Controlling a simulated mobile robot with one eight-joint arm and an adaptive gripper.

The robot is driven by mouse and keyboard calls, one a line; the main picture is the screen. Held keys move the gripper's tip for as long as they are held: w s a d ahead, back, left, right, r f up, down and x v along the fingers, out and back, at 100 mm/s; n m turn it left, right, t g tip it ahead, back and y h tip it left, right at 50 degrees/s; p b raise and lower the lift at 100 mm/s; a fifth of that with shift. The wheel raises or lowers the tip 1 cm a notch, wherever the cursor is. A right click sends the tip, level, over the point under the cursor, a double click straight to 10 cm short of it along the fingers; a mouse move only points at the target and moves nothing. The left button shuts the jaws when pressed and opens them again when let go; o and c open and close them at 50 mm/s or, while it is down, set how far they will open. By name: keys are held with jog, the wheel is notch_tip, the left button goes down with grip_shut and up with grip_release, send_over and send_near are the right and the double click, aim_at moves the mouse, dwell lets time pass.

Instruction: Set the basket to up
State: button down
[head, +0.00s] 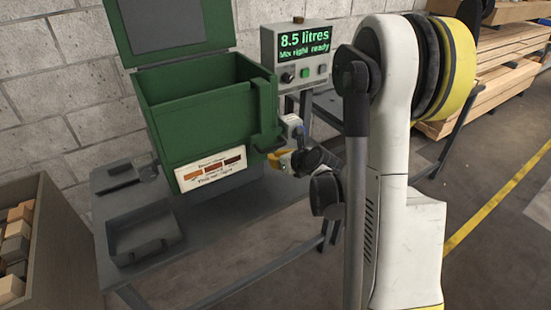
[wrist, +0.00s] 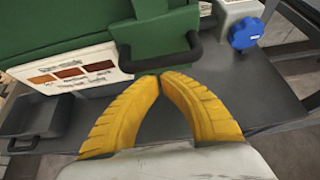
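A green open-topped tank (head: 190,120) with a raised lid (head: 168,25) stands on a grey bench. I cannot make out a separate basket inside it. A black looped handle (head: 270,144) sticks out at the tank's front right corner, beside a green vertical part. The handle also shows in the wrist view (wrist: 158,62). My gripper (head: 277,160) is at this handle. In the wrist view its yellow fingers (wrist: 160,76) curve together and their tips meet just below the handle's bar. I see no bar between the fingers; whether the tips touch it is unclear.
A control box (head: 297,55) reads "8.5 litres" and "Mix right ready". A blue knob (wrist: 246,33) sits right of the handle. A shallow dark tray (head: 143,235) lies on the bench (head: 225,240). A crate of wood blocks (head: 50,240) stands at left, and stacked timber (head: 490,85) lies at right.

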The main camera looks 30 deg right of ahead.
notch_tip(320, 180, up, 14)
jog(key=p, duration=0.9)
jog(key=shift+f, duration=0.25)
